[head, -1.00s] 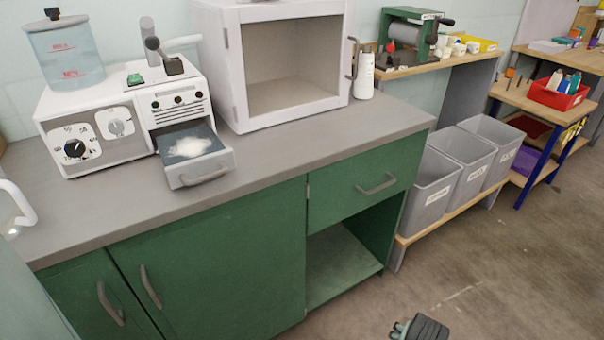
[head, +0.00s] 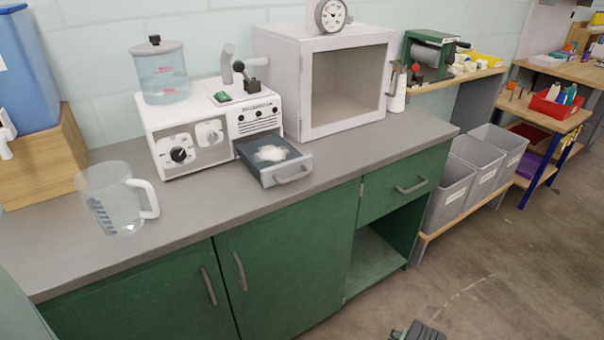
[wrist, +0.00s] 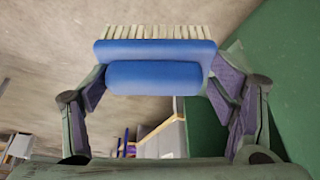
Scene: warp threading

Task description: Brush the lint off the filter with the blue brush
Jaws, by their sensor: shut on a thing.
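The filter (head: 252,166) is a dark panel in a grey pulled-out drawer (head: 287,172) at the front of the white machine (head: 208,135) on the counter. A white clump of lint (head: 270,153) lies on its middle. In the wrist view the blue brush (wrist: 154,75) with pale bristles is between the fingers of my gripper (wrist: 155,88), which is shut on its handle. In the head view only a dark part of my arm or gripper shows at the bottom edge, low in front of the cabinet and well away from the filter. The brush is not visible there.
A clear measuring jug (head: 112,200) stands on the counter left of the machine. A white open-fronted box (head: 318,80) stands to its right. The green cabinet (head: 285,255) drops below the counter (head: 200,205). Grey bins (head: 452,190) stand farther right.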

